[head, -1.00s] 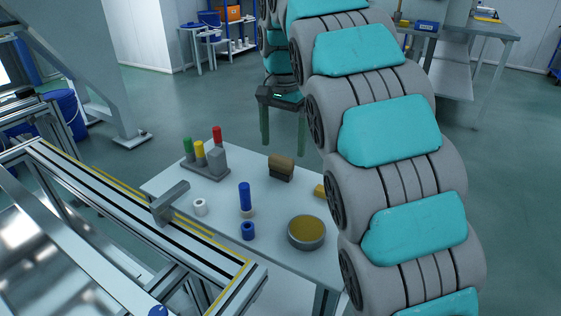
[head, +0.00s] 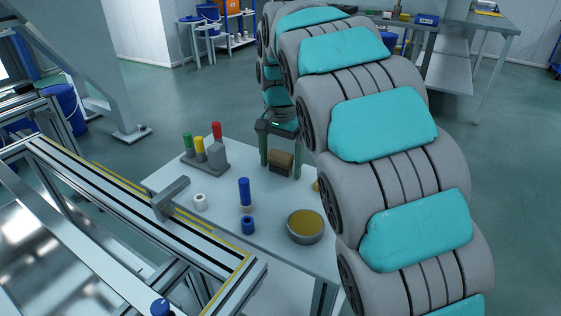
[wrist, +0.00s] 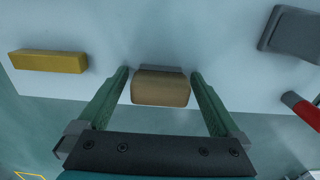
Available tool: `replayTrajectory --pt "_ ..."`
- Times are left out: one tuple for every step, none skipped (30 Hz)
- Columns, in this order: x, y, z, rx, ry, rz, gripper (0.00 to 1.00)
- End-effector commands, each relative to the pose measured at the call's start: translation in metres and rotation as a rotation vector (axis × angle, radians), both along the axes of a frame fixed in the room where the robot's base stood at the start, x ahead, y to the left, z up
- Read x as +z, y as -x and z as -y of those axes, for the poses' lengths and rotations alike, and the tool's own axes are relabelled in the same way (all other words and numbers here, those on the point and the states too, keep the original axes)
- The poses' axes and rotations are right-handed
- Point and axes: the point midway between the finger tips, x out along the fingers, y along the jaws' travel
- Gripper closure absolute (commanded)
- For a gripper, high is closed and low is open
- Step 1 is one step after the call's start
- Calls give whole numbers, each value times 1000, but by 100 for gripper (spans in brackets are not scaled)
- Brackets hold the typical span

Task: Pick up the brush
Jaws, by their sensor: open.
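The brush (head: 281,163), a block with a tan wooden top and a dark lower part, stands near the far edge of the small white table. In the wrist view its wooden top (wrist: 160,88) lies between the two green fingers, with a grey strip showing behind it. My gripper (head: 280,169) is open, with its fingers pointing down on either side of the brush. In the wrist view a gap shows between each fingertip and the brush, so I see no contact. How low the fingertips are against the brush is hard to tell.
On the table (head: 176,176) stand a grey holder (head: 213,166) with coloured cylinders, a white roll (head: 200,202), blue cylinders (head: 244,191) and a round yellow-topped tin (head: 305,227). A yellow block (wrist: 48,61) lies to the brush's left in the wrist view. An aluminium frame (head: 140,215) borders the table.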

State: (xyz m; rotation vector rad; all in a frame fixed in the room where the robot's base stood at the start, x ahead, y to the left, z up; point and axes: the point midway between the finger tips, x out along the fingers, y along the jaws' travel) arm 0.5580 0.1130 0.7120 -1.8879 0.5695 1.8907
Motion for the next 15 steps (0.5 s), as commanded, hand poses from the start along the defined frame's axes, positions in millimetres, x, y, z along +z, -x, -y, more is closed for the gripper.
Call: replayTrajectory --pt "0 0 0 0 0 0 0" --pt "0 0 0 0 0 0 0" --pt "0 0 0 0 0 1 5" --pt "0 0 0 0 0 0 8" --pt "0 0 0 0 0 1 11" --pt "0 0 0 0 0 1 16" --pt "0 0 0 0 0 1 19" --pt "0 0 0 0 0 1 22" --pt "0 0 0 0 0 1 27" --pt "0 0 0 0 0 1 30" --pt "0 0 0 0 0 1 34" --pt "0 0 0 0 0 1 38" --pt "0 0 0 -1 0 1 42" --pt "0 0 0 0 0 1 45" --pt "0 0 0 0 0 1 50"
